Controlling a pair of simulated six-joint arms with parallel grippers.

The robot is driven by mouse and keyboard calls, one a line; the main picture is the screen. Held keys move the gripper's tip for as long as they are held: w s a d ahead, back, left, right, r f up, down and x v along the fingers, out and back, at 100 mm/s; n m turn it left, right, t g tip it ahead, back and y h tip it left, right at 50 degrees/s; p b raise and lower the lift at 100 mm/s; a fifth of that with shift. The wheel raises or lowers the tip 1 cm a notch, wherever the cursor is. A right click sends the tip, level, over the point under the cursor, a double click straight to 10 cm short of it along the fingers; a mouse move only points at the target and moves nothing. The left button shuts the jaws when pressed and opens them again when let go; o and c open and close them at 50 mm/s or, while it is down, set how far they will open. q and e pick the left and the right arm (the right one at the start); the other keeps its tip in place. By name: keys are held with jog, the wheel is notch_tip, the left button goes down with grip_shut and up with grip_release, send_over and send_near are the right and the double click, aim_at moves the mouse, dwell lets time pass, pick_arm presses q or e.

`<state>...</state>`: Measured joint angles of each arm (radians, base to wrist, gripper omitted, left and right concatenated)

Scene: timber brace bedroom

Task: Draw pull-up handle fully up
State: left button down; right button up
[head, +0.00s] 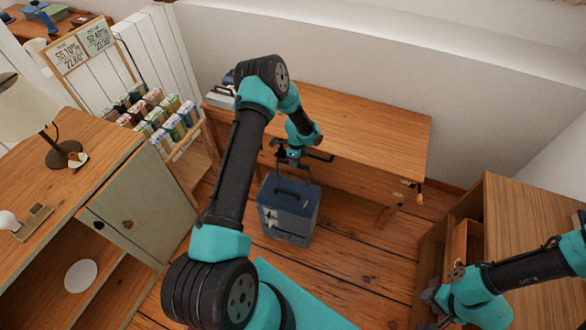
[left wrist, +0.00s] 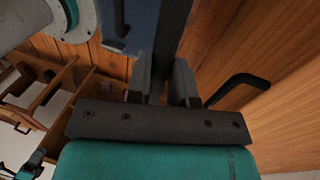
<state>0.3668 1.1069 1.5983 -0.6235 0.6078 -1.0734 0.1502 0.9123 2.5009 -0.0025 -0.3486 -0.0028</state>
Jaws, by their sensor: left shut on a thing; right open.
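A dark blue case (head: 287,215) stands upright on the wooden floor in front of the table. It has a dark carry grip on its top, and the thin dark rods of the pull-up handle (head: 308,172) rise above its back. My left gripper (head: 290,158) is shut on the handle's upper part, above the case. In the left wrist view, the left gripper's fingers (left wrist: 160,85) close around the dark handle, with part of the blue case (left wrist: 130,25) beyond. The exact contact is partly hidden. My right gripper (head: 432,298) is open at lower right, away from the case.
A wooden table (head: 365,130) stands right behind the case and gripper. A shelf of small jars (head: 155,115) and a cabinet (head: 135,210) with a lamp (head: 45,120) are to the left. A wooden desk (head: 530,215) is at right. Floor right of the case is clear.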

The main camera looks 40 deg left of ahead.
pick_arm(q)
notch_tip(320, 180, up, 9)
dwell(3.5)
jog(key=c, duration=1)
grip_release()
jog(key=shift+r, duration=0.15)
jog(key=w+r, duration=0.1)
jog(key=r, duration=0.4)
jog(key=w+r, duration=0.1)
jog(key=r, duration=0.5)
jog(key=w+a+r, duration=0.1)
jog(key=r, duration=0.5)
jog(key=shift+w, duration=0.15)
